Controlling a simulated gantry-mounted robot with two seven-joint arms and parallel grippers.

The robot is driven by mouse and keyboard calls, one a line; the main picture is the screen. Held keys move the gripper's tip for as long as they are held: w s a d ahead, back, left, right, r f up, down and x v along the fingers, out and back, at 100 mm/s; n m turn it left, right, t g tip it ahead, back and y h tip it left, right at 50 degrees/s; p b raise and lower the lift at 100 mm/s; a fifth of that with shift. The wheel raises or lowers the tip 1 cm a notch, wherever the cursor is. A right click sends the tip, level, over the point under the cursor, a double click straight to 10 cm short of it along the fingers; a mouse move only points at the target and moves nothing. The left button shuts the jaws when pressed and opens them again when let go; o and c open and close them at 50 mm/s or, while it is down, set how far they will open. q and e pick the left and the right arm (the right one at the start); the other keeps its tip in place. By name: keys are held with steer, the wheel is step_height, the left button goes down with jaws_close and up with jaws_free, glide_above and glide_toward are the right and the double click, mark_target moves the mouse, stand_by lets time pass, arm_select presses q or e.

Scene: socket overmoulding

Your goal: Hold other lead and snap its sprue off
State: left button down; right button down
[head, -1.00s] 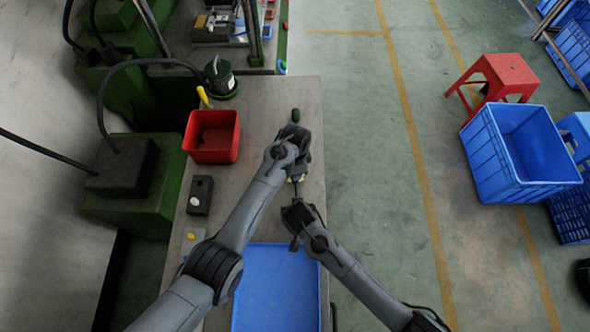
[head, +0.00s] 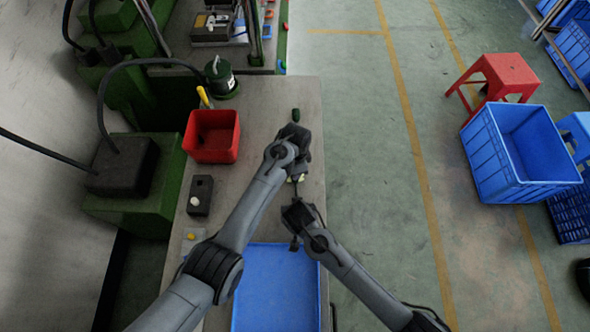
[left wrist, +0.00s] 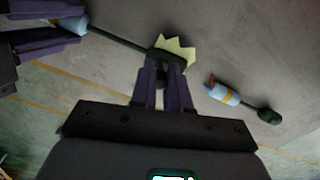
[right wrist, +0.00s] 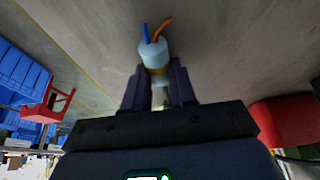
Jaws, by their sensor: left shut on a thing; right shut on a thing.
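My left gripper (left wrist: 164,70) is shut on the dark green moulded end (left wrist: 160,57) of a lead. A pale cream jagged sprue (left wrist: 178,49) sticks out beside that end. The lead's dark cable (left wrist: 118,40) runs to a light blue cylinder (right wrist: 154,54) with an orange band and blue and orange wires. My right gripper (right wrist: 157,84) is shut on the cylinder. A second lead (left wrist: 228,94), with a light blue body, yellow band and dark green end, lies on the table. Its dark green end (head: 296,114) shows beyond my left gripper in the head view, where my arms hide most of the work.
A red bin (head: 227,157) stands on the table (head: 258,115) to the left. A black box with a pale button (head: 200,196) is nearer. A blue tray (head: 276,251) lies at the near end.

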arm_select(q)
steer(key=shift+w+r, duration=0.1)
steer(key=shift+r, duration=2.95)
arm_select(e)
steer(key=c, duration=0.8)
jaws_free()
steer(key=v, duration=1.2)
steer(key=shift+r, duration=0.1)
steer(key=shift+w, duration=0.1)
